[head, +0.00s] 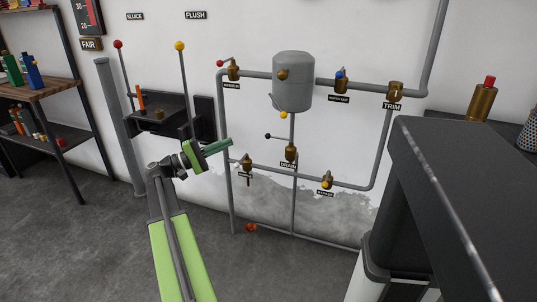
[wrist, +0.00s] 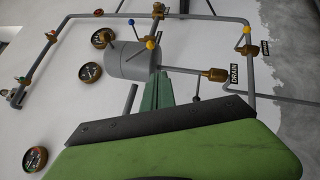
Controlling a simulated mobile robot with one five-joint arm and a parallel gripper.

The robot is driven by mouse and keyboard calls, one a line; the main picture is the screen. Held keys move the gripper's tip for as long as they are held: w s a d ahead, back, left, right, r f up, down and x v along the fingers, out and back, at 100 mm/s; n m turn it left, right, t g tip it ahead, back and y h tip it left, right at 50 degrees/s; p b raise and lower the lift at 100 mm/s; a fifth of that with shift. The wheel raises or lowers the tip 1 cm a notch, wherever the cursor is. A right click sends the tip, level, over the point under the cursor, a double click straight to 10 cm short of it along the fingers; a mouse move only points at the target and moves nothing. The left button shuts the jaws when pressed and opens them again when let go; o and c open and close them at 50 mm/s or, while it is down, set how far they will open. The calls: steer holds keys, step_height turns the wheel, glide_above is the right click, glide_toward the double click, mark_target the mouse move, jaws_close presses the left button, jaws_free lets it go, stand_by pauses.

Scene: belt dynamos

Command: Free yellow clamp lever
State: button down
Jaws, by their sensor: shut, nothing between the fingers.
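Several yellow-tipped parts show, and I cannot tell which one is the clamp lever. A tall lever with a yellow ball (head: 180,46) stands under the FLUSH sign at left. A yellow knob (head: 283,115) is just below the grey tank (head: 293,82), and another (head: 325,185) sits at the low right valve. The wrist view, turned sideways, shows a yellow ball (wrist: 150,45) beside the tank (wrist: 132,60) and one (wrist: 247,30) at upper right. My gripper (head: 229,142) is shut and empty in front of the left pipe, its green fingers (wrist: 158,86) pointing toward the tank area.
A red-balled lever (head: 118,44) stands left of the yellow one, above a dark box (head: 160,114). Grey pipes with brass valves run along the wall. A dark counter (head: 455,170) fills the right side. A shelf (head: 45,88) stands at left. Grey floor at lower left is clear.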

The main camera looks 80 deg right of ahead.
steer(key=s+d+m+g, duration=0.1)
steer(key=s+g, duration=0.1)
steer(key=s, duration=0.1)
steer(key=p, duration=0.5)
glide_toward(277, 105)
steer(key=s+d+f, duration=0.1)
steer(key=s, duration=0.4)
steer(key=shift+s+d+y, duration=0.4)
steer(key=shift+s+d, duration=0.05)
steer(key=shift+s, duration=0.3)
